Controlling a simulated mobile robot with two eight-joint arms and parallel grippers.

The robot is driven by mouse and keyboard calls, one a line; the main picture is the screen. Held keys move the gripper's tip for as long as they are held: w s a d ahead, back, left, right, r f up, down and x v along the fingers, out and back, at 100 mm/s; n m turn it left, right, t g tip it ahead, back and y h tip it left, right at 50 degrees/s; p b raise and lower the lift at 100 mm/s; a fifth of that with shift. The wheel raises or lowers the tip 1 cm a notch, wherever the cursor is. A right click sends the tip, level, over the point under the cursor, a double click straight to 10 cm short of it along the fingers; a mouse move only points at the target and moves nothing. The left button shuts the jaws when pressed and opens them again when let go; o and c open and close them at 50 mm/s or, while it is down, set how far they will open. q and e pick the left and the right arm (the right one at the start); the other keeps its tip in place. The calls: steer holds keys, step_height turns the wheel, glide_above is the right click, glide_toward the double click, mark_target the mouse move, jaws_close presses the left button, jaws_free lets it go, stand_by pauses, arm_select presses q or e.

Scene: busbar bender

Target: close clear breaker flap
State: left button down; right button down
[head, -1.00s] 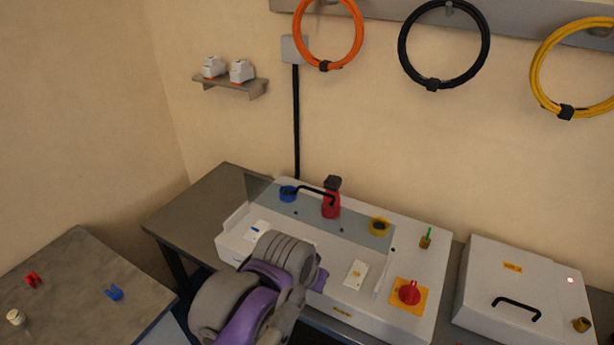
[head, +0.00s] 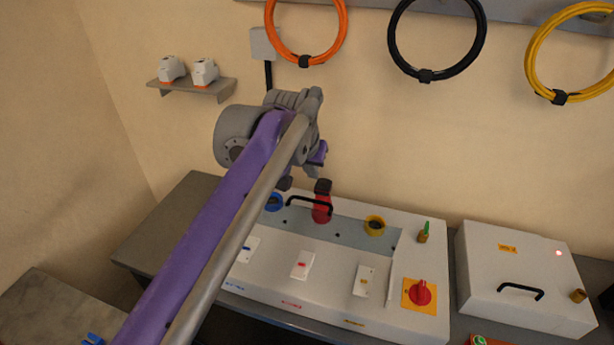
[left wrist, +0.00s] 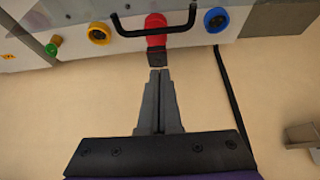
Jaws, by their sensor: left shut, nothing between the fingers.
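The white machine case (head: 300,290) stands on the bench, with a grey see-through panel (head: 350,233) along its upper face that seems to be the clear flap. I cannot tell its exact angle. A black bar handle (head: 300,200) shows in front of a red part (head: 322,212) with a black top. The handle also shows in the left wrist view (left wrist: 180,29), across the red part (left wrist: 156,40). My left gripper (head: 314,176) is shut and empty, just above and behind the black top; its fingers (left wrist: 160,72) point at it. My right gripper is out of view.
A blue knob (head: 273,202) and yellow knob (head: 375,225) flank the red part. A second white box (head: 520,275) stands to the right. The wall lies behind my gripper.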

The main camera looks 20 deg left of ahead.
mark_target(319, 189)
arm_select(q)
steer(key=x, duration=0.9)
steer(key=s, duration=0.2)
steer(key=s+r, duration=0.1)
steer(key=s, duration=0.1)
steer(key=shift+s+a, duration=0.15)
